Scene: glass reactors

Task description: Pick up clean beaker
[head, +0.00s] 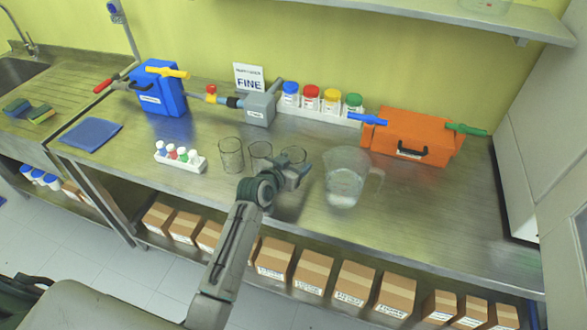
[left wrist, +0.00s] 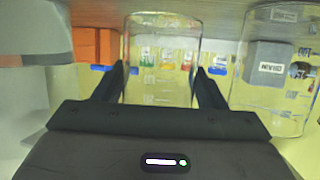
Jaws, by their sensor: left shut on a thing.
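Three clear glass beakers stand in a row at the middle of the steel bench: a left one (head: 231,154), a middle one (head: 260,150) and a right one (head: 294,153). My left gripper (head: 295,172) is shut on the right beaker from the front. In the left wrist view, which is upside down, this beaker (left wrist: 160,75) is upright between the two fingers and looks empty. The neighbouring beaker (left wrist: 275,90) shows beside it, apart from the fingers. Whether the held beaker still touches the bench is hard to tell. My right gripper is not in view.
A larger clear jug (head: 342,187) stands close to the right of my gripper. A white rack with small bottles (head: 181,158) is to the left. Behind are a blue box (head: 160,92), an orange box (head: 412,137) and several coloured-lid jars (head: 311,96). The bench's right part is clear.

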